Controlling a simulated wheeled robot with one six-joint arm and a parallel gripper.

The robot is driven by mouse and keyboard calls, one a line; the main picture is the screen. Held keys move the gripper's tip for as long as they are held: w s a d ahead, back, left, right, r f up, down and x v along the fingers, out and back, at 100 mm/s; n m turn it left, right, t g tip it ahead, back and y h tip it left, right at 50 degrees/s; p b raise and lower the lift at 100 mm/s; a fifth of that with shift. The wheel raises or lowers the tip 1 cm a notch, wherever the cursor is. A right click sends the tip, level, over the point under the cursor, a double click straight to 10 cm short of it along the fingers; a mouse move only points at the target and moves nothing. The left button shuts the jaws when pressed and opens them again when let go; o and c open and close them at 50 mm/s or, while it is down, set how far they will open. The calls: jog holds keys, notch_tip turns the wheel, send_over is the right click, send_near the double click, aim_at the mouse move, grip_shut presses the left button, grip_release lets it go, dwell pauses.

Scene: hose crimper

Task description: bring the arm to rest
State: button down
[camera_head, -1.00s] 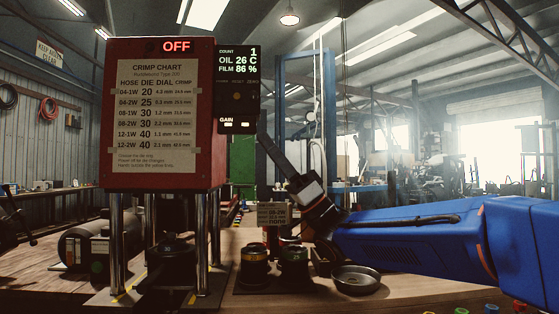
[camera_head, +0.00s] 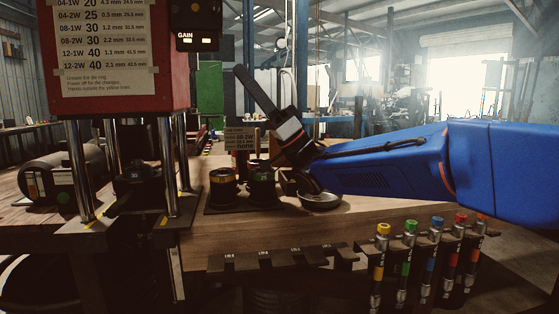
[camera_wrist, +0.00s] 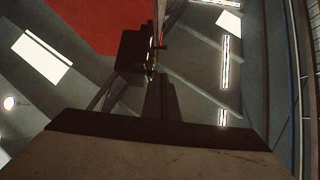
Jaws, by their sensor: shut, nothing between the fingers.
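My blue arm (camera_head: 390,168) reaches in from the right in the head view. My gripper (camera_head: 240,72) points up and left, its dark fingers together and empty. It is in the air above the bench, right of the red crimper (camera_head: 115,50), and seems apart from it. In the wrist view the closed fingers (camera_wrist: 160,92) point toward the ceiling, with the red crimper at the upper left.
Die pots (camera_head: 222,188) and a metal dish (camera_head: 320,201) stand on the wooden bench (camera_head: 240,230) below my arm. Several hoses with coloured caps (camera_head: 383,230) hang at the bench's front edge. A small sign (camera_head: 240,139) stands behind the pots.

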jog(key=w+d+f+m+t+h, duration=0.45)
jog(key=d+m+t+h, duration=0.2)
jog(key=t, duration=0.35)
jog(key=w+d+f+m+t+h, duration=0.3)
jog(key=w+d+m+t+h, duration=0.35)
jog(key=t, duration=0.45)
jog(key=s+d+f+m+g+h, duration=0.1)
jog(key=s+d+f+m+h, duration=0.1)
jog(key=d+f+h, duration=0.5)
jog(key=s+d+f+m+g+h, duration=0.1)
jog(key=s+d+f+m+h, duration=0.25)
jog(key=d+f, duration=0.5)
jog(key=s+d+f+g+h, duration=0.2)
jog(key=s+d+f+g, duration=0.3)
jog(key=s+f, duration=0.9)
jog(key=s+d+f+n+g+h, duration=0.1)
jog(key=s+d+f+g, duration=0.5)
jog(key=s+f, duration=0.8)
jog(key=shift+s+f+g+h, duration=0.25)
jog(key=shift+g+h, duration=0.15)
jog(key=shift+h, duration=0.45)
